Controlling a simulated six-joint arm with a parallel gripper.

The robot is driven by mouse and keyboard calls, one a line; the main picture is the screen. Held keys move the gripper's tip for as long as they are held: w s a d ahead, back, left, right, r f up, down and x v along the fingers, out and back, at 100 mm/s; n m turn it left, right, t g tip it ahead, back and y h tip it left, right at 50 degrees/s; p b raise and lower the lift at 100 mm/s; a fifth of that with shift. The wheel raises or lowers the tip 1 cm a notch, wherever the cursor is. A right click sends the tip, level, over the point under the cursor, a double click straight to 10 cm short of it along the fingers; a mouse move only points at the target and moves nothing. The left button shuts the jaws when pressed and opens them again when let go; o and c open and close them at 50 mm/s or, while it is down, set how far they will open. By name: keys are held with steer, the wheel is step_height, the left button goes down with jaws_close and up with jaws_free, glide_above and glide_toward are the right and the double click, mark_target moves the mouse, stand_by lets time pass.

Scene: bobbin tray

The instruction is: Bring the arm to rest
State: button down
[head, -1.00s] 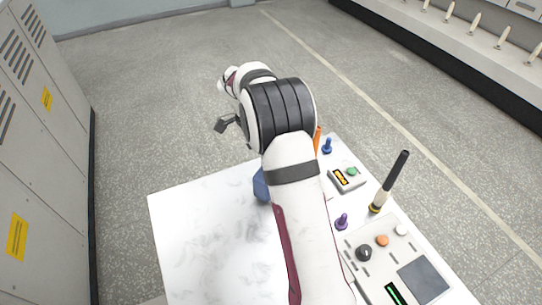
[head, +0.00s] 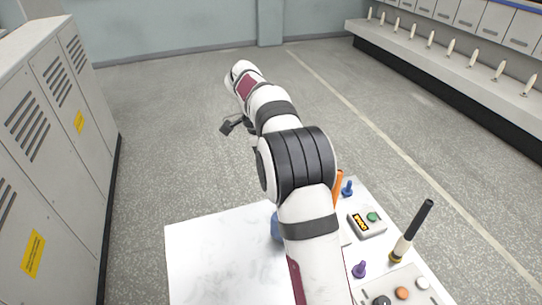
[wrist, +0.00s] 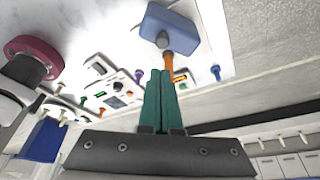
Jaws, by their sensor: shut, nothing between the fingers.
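My gripper (wrist: 160,74) shows in the wrist view with its two green fingers closed together and nothing between them. In the head view my arm reaches up and away over the white table (head: 215,262), and the fingers cannot be made out there. A blue block-like object (wrist: 176,30) lies on the table, past the fingertips in the wrist view; in the head view my arm mostly hides it (head: 276,228). An orange piece (wrist: 168,64) shows beside the blue object, just past the fingertips in the picture. I cannot tell whether the two touch.
On the table's right side are a small box with a green button (head: 367,223), a black-handled upright tool (head: 412,231), a purple knob (head: 359,269) and a blue knob (head: 347,188). Grey lockers (head: 60,140) stand left. Open floor lies beyond the table.

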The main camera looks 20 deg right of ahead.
steer(key=s+a+r+n+y, duration=0.1)
steer(key=s+a+r+n, duration=0.1)
steer(key=s+n, duration=0.25)
steer(key=s+a+r+n+y, duration=0.1)
steer(key=s+a+r+n, duration=0.2)
steer(key=s, duration=0.3)
steer(key=s+a+f+n+y, duration=0.1)
steer(key=s+a+n, duration=0.1)
steer(key=s+n, duration=0.2)
steer(key=s+a+f+n+t+y, duration=0.1)
steer(key=s+a+f+n, duration=0.1)
steer(key=s, duration=0.8)
steer(key=s+a+f+n+t, duration=0.1)
steer(key=s+a+f+n, duration=0.1)
steer(key=s+a+n, duration=0.2)
steer(key=s+n, duration=0.2)
steer(key=s, duration=0.2)
steer(key=shift+f+y, duration=0.15)
steer(key=shift+y, duration=0.25)
